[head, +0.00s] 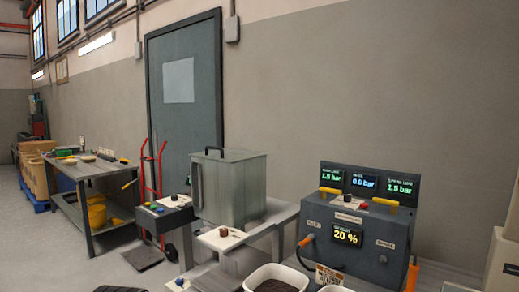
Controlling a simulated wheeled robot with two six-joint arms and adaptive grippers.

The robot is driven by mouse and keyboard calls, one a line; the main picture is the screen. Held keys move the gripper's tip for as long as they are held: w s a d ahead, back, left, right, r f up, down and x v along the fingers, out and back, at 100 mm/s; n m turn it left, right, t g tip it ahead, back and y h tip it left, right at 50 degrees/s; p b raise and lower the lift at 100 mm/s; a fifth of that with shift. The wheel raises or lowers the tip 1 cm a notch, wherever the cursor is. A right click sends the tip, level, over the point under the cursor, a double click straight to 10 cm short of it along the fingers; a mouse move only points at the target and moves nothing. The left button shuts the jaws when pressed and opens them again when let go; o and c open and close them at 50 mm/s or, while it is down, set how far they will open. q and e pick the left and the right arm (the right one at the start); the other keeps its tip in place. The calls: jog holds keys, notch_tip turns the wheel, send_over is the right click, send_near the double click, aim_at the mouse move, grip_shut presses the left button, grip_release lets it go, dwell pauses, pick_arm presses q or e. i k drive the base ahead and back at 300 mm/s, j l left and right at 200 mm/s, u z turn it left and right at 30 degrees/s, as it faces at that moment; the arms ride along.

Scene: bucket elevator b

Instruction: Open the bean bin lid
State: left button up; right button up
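A grey-green metal bin (245,195), which looks like the bean bin, stands on a light bench in the middle of the head view. Its flat lid (240,155) lies shut on top. The inside of the bin is hidden. Neither of my grippers can be made out in this view.
A control console (350,235) with lit displays stands to the right. White tubs (262,272) with dark contents sit at the bottom. A small control box (165,215) is left of the bin. A red hand truck (152,190) and a workbench (85,168) stand farther left.

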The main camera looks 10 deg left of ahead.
aim_at(228, 155)
jog(key=i+j+z, duration=0.15)
jog(key=j+z, duration=0.25)
jog(key=i+j+z, duration=0.1)
jog(key=j+z, duration=0.75)
